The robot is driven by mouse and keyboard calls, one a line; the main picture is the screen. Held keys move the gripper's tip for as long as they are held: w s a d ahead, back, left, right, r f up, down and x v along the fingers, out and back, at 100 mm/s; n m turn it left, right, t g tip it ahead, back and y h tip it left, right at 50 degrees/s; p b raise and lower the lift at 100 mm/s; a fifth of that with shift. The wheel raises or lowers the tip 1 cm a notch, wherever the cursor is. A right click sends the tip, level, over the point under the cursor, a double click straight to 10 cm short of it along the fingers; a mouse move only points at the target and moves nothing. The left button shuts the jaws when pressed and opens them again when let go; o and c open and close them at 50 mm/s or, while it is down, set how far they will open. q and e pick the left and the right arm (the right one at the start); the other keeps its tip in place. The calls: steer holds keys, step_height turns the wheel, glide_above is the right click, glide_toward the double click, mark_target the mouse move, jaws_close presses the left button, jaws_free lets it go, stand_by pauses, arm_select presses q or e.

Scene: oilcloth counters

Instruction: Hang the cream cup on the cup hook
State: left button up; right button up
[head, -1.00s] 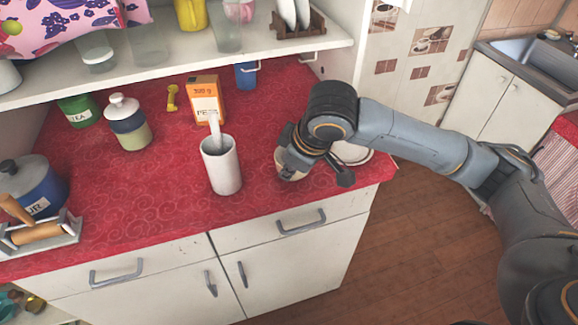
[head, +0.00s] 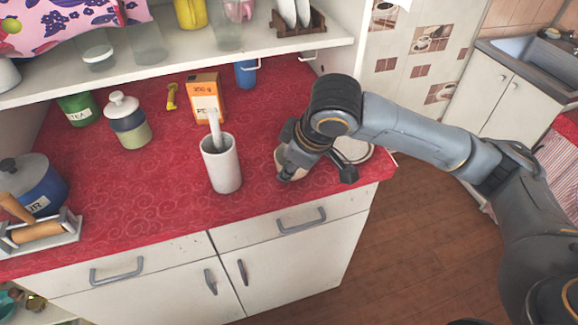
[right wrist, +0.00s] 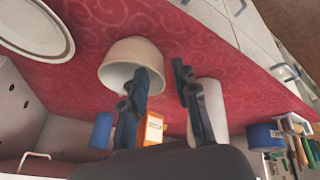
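The cream cup (right wrist: 128,52) stands on the red counter near its front edge, mouth towards my right wrist camera. In the head view the cup (head: 279,160) is mostly hidden by my right gripper (head: 288,172). In the wrist view my right gripper (right wrist: 165,82) is open at the cup's rim. One finger overlaps the cup's mouth and the other is outside it, with a gap between. The contact is unclear. A pale hook (head: 309,57), likely the cup hook, is under the shelf's right end; a similar pale hook (right wrist: 34,157) shows in the wrist view. My left gripper is out of view.
A white utensil crock (head: 221,166) stands just left of the cup. A white plate (right wrist: 34,28) lies to its right. An orange box (head: 206,98) and a blue cup (head: 246,74) are behind. The shelf (head: 170,67) overhangs the counter's back.

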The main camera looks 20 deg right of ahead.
steer(key=v, duration=1.1)
steer(key=shift+a+f, duration=0.1)
steer(key=shift+f, duration=0.05)
